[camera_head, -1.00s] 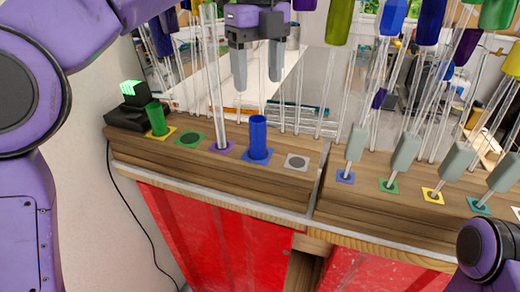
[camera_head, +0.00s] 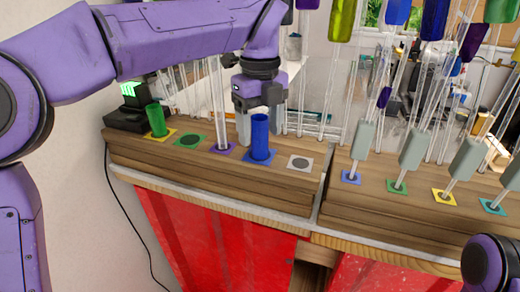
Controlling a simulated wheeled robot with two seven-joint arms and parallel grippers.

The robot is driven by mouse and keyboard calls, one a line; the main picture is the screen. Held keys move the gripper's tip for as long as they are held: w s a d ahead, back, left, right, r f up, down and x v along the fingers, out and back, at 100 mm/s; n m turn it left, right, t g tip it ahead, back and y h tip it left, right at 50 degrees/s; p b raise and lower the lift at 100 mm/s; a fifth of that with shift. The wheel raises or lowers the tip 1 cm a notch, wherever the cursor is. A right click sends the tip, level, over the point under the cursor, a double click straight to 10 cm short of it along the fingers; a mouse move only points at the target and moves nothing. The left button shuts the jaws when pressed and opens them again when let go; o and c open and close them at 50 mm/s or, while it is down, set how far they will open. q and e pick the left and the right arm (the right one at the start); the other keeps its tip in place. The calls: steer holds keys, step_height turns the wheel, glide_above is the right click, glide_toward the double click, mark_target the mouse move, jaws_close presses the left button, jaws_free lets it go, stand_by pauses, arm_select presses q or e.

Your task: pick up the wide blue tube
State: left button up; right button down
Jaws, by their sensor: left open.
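The wide blue tube (camera_head: 260,138) stands upright on a blue square on the wooden shelf. My left gripper (camera_head: 259,130) is open at the tube, its arm reaching in from the left. One grey finger shows to the left of the tube and the other to its right, partly hidden behind it. I cannot tell whether either finger touches the tube. My right gripper is out of view.
A green tube (camera_head: 155,121) stands on a yellow square at the left. A tall clear rod (camera_head: 220,95) stands just left of the blue tube. A grey square (camera_head: 299,163) to the right is empty. Several clear rods with grey blocks stand farther right.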

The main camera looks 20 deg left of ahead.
arm_select(q)
steer(key=shift+f, duration=0.2)
steer(key=shift+c, duration=0.3)
jaws_close()
steer(key=shift+r, duration=0.15)
